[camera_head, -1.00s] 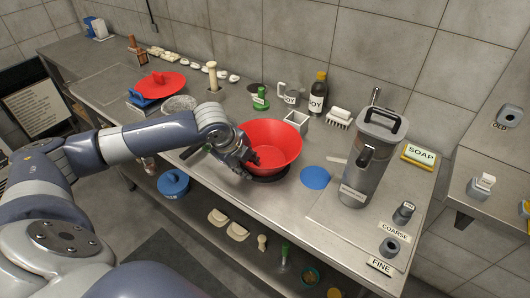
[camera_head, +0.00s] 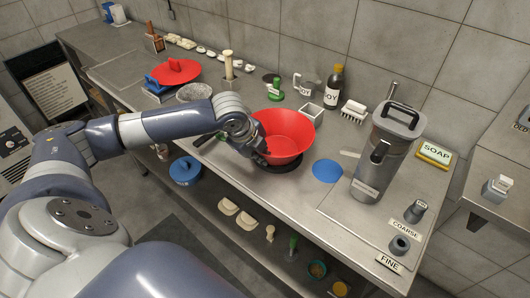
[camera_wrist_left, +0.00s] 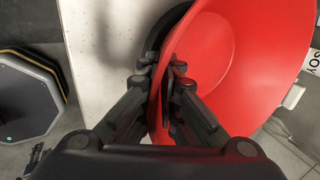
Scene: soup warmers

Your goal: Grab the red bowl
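The red bowl (camera_head: 287,130) is at the middle of the steel counter, above a round black disc (camera_head: 290,168). In the head view I cannot tell for certain whether it touches the disc. My left gripper (camera_head: 256,149) is at the bowl's left side. In the left wrist view, the bowl (camera_wrist_left: 240,60) fills the right half, and its wall passes between the two fingers of the left gripper (camera_wrist_left: 161,72). The fingers are closed in on the wall, one inside and one outside. My right gripper is in neither view.
A grey lidded canister (camera_head: 385,155) and a blue disc (camera_head: 327,171) are right of the bowl. A bottle (camera_head: 332,87), a small square container (camera_head: 311,113) and a green-handled item (camera_head: 275,89) stand behind it. A grey bowl (camera_head: 195,92) is at the left.

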